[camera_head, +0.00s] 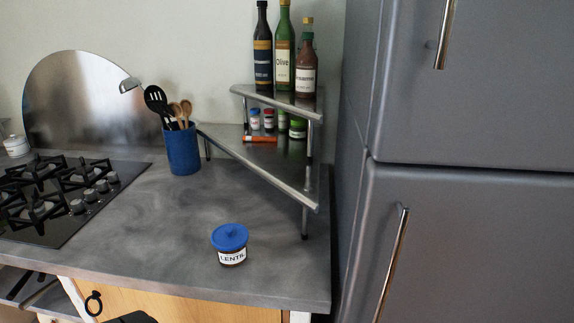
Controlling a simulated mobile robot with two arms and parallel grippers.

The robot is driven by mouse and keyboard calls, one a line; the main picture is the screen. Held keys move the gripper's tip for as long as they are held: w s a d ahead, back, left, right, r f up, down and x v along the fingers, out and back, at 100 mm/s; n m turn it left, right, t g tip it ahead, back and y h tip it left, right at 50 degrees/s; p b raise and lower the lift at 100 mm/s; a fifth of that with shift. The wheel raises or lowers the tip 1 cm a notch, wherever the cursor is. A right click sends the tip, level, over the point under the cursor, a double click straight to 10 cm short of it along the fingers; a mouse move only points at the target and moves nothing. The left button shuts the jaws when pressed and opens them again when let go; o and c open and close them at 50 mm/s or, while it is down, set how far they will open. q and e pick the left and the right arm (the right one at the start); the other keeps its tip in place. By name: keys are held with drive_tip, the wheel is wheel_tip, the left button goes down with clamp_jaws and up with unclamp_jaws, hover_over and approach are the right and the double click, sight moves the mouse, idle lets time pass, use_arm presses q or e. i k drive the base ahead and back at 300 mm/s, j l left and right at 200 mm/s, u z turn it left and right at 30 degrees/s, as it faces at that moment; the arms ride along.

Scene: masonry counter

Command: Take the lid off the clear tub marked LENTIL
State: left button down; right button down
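The clear tub (232,260) marked LENTIL stands upright on the grey counter, near its front edge. Its label is white with dark letters and faces me, and brown contents show around it. A round blue lid (229,237) with a small raised knob sits on top of the tub. Neither of my grippers can be made out in the head view. A dark shape cut off at the bottom edge is too little to identify.
The counter (180,235) around the tub is clear. A gas hob (100,212) lies left. A blue utensil crock (182,152) and a metal corner shelf (275,172) with bottles and jars stand behind. A grey fridge (470,225) bounds the right.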

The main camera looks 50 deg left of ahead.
sight(227, 237)
drive_tip(key=j+u, duration=0.1)
drive_tip(key=u, duration=1.75)
drive_tip(key=k+j+z, duration=0.1)
drive_tip(key=z, duration=0.3)
